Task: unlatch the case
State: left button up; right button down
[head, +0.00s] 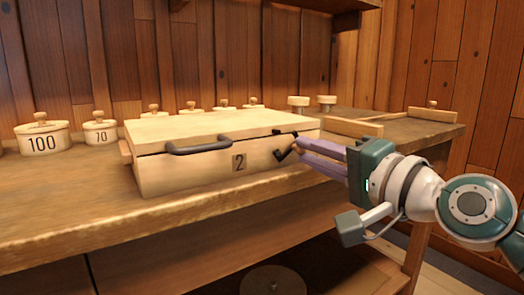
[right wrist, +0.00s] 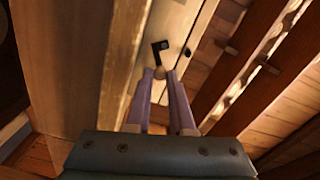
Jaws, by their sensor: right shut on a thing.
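The case (head: 190,172) is a pale wooden box with a "2" on its front, lying on the workbench with its lid (head: 200,127) down. A dark handle (head: 199,147) is on its front. A black latch (head: 281,155) is near the front's right end; it also shows in the right wrist view (right wrist: 157,48). My right gripper (head: 298,146) reaches in from the right. The fingers partly hide the knob. My left gripper is not in view.
The workbench (head: 60,215) has a front edge just before the case. Wooden spools (head: 298,103) and a low-sided tray (head: 350,126) lie at the right.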

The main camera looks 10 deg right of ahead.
dwell(0.4)
jog(key=c, duration=0.8)
grip_release()
jog(key=shift+p+v, duration=0.65)
jog(key=shift+v, duration=4.3)
